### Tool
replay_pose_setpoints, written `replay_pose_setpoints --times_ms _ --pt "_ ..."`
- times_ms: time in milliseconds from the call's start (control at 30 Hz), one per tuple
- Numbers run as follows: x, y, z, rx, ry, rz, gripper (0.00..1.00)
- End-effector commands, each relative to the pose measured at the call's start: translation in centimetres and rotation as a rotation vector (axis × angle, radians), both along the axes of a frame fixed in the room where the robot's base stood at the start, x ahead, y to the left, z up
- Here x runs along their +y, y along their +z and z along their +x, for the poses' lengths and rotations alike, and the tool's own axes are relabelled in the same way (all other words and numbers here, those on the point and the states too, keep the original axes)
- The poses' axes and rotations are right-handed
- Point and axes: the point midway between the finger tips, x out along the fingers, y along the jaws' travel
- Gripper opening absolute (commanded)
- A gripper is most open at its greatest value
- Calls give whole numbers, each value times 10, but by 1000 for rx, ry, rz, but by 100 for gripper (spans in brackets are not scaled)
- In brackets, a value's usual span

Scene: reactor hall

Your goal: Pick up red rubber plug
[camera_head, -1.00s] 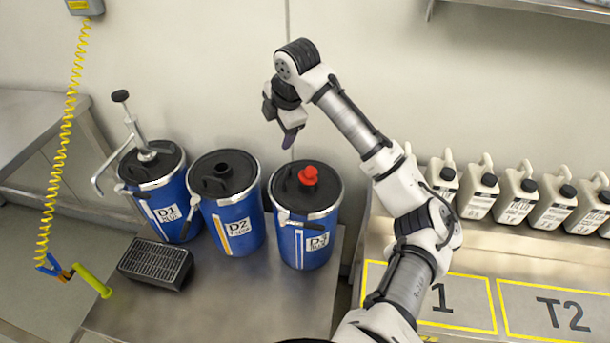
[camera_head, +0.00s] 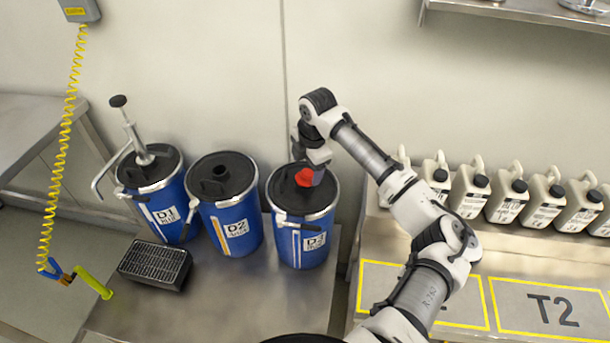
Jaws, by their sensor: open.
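The red rubber plug (camera_head: 304,177) sits on the black lid of the blue drum D3 (camera_head: 312,248). My gripper (camera_head: 314,172) is lowered over the right part of this lid, with its fingers beside the plug. The jaws are open. The plug's right side is partly hidden by my gripper, and I cannot tell whether a finger touches it.
Drum D2 (camera_head: 238,230) has an open hole in its lid. Drum D1 (camera_head: 166,212) carries a hand pump (camera_head: 137,140). A black grated box (camera_head: 155,264) lies in front. Several white jugs (camera_head: 468,190) stand at right. A yellow coiled cord (camera_head: 62,150) hangs at left.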

Motion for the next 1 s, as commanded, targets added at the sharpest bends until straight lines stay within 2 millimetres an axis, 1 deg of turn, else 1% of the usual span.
replay_pose_setpoints --times_ms 133,233,333,500,900,1000 --pt "2 -20 2 3 -1 1 73" --pt "3 -31 4 2 0 0 73" --pt "3 -35 5 0 0 0 73" --pt "4 -35 5 0 1 0 73" --pt "4 -35 4 0 0 0 21" --pt "4 -35 5 0 0 0 21"
